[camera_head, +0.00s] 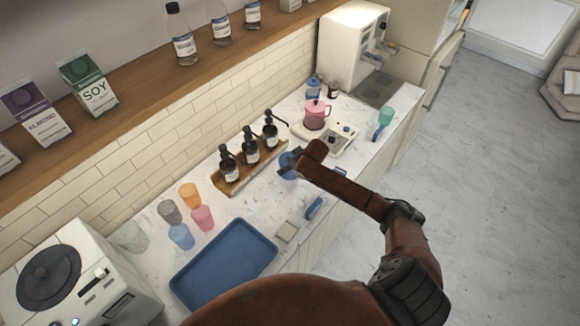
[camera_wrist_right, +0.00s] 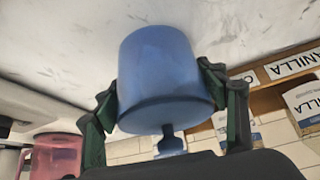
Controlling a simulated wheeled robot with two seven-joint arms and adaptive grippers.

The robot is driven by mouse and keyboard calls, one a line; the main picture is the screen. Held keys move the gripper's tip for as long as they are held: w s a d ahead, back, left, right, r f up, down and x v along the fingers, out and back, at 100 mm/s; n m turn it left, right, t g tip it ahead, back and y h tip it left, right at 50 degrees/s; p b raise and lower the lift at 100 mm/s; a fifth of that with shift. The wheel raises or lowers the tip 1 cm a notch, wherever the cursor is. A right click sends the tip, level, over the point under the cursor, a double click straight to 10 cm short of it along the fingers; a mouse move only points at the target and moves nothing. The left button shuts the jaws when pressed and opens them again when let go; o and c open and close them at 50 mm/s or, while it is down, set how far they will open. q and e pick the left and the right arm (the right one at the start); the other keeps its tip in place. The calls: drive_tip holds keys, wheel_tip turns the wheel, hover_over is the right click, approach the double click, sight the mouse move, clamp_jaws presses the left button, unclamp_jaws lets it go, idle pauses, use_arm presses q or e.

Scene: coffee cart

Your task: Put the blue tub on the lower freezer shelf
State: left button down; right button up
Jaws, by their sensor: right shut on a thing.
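The blue tub (camera_wrist_right: 160,75) is between the two fingers of my right gripper (camera_wrist_right: 165,100), which is shut on it. A dark blue knob shows at one end of the tub. In the head view the tub (camera_head: 287,164) is partly hidden by my right gripper (camera_head: 292,163), over the counter beside the syrup bottles. I cannot tell whether the tub touches the counter. No freezer shelf can be made out clearly. My left gripper is not in view.
Pump bottles (camera_head: 251,147) stand on a wooden rack (camera_head: 232,187) left of the tub. A pink kettle (camera_head: 316,115) stands beyond it. A blue tray (camera_head: 222,266) and several coloured cups (camera_head: 203,218) are nearer. Floor (camera_head: 500,170) is clear at the right.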

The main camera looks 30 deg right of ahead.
drive_tip(key=shift+w+f, duration=0.1)
drive_tip(key=shift+f, duration=0.15)
drive_tip(key=o, duration=1.6)
drive_tip(key=shift+c, duration=0.2)
